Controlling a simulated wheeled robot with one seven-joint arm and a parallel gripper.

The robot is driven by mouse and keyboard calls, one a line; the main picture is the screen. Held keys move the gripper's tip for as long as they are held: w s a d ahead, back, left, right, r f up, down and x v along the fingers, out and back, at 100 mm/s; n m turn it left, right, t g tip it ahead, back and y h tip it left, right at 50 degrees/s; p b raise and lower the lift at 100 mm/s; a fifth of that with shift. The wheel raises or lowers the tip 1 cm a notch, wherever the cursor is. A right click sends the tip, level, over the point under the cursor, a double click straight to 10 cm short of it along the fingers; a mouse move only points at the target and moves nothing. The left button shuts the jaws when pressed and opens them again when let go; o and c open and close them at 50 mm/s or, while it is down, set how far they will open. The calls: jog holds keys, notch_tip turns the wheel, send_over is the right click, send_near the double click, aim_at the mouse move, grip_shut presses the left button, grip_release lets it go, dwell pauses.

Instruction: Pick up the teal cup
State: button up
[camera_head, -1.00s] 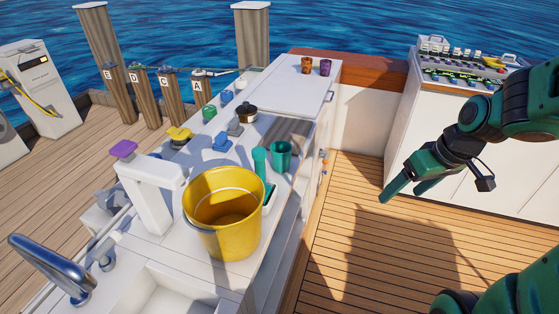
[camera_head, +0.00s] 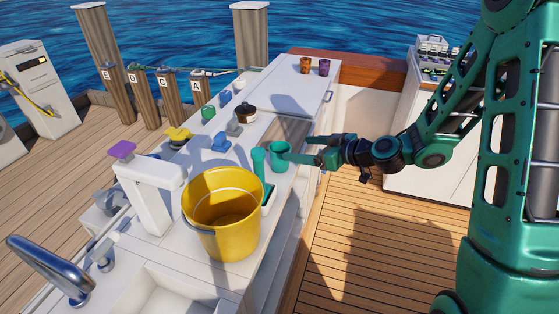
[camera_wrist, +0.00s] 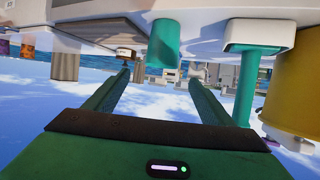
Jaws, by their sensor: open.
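The teal cup (camera_head: 279,159) stands upright on the white counter, beside a teal upright cylindrical item (camera_head: 258,161). My gripper (camera_head: 298,150) is open and reaches in from the right, its fingers level and close to the cup's rim. In the wrist view, which is upside down, the cup (camera_wrist: 164,42) lies between the lines of my two fingers (camera_wrist: 161,78), offset toward the counter. Nothing is held. I cannot tell whether a finger touches the cup. The finger nearest the head camera partly covers the cup's right side.
A yellow bucket (camera_head: 222,232) stands in front of the cup; it shows at the right in the wrist view (camera_wrist: 296,85). A brown pot (camera_head: 246,113), blue item (camera_head: 221,142) and green cup (camera_head: 208,112) stand farther back. Orange (camera_head: 306,65) and purple (camera_head: 323,67) cups are far off.

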aim_at(273, 147)
jog(key=shift+f+x, duration=0.15)
jog(key=shift+x, duration=1.95)
jog(key=shift+f+x, duration=0.2)
jog(key=shift+x, duration=1.85)
jog(key=shift+s, duration=0.15)
jog(key=c, duration=1.6)
jog(key=shift+o, duration=0.2)
jog(key=shift+r, duration=0.15)
